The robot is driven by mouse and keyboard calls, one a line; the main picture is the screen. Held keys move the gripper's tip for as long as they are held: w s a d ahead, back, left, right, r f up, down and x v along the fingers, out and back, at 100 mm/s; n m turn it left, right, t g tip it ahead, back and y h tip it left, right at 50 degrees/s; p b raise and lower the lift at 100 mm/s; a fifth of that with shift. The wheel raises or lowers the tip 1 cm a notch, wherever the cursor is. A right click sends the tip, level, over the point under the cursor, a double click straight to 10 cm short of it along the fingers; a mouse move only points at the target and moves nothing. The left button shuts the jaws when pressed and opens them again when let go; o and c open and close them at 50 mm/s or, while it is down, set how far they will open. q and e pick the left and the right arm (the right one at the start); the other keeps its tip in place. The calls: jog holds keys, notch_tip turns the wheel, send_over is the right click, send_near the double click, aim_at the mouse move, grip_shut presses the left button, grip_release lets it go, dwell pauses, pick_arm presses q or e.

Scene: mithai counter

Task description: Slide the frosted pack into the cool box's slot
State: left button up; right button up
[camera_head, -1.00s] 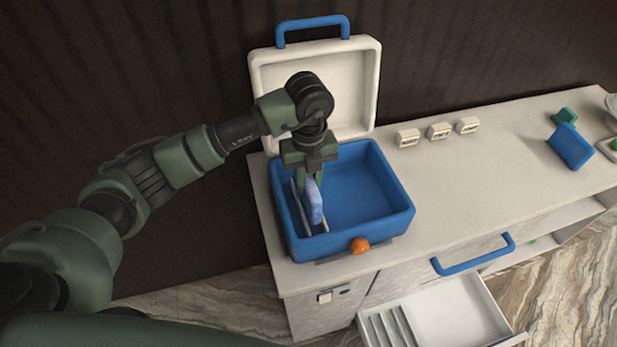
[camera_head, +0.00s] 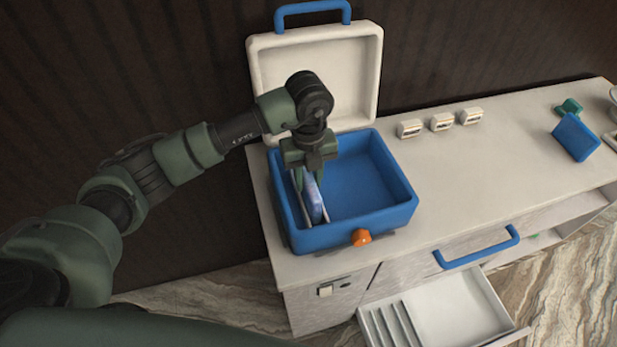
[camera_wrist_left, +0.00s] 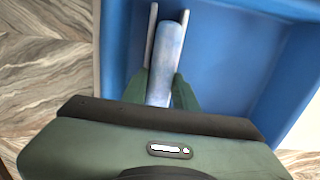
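The cool box (camera_head: 389,217) is blue with a white lid (camera_head: 345,92) standing open behind it. The frosted pack (camera_head: 313,200) is pale blue and stands on edge at the left side of the box. In the left wrist view the pack (camera_wrist_left: 167,57) lies between two thin pale rails (camera_wrist_left: 150,38) that form the slot. My left gripper (camera_head: 310,178) is inside the box from above, with green fingers on both sides of the pack, shut on its upper part. How deep the pack sits is partly hidden. My right gripper is not in view.
An orange knob (camera_head: 361,237) sits on the box front. Three small white labelled blocks (camera_head: 442,122) and a blue block (camera_head: 576,137) stand on the counter (camera_head: 480,170). An open drawer (camera_head: 455,312) juts out below. The counter's middle is clear.

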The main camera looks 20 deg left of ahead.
pick_arm(q)
jog(key=shift+o, duration=1.3)
jog(key=shift+r, duration=0.1)
notch_tip(320, 180, up, 6)
jog(key=shift+r+b, duration=0.1)
jog(key=shift+b, duration=0.85)
jog(key=shift+r, duration=0.7)
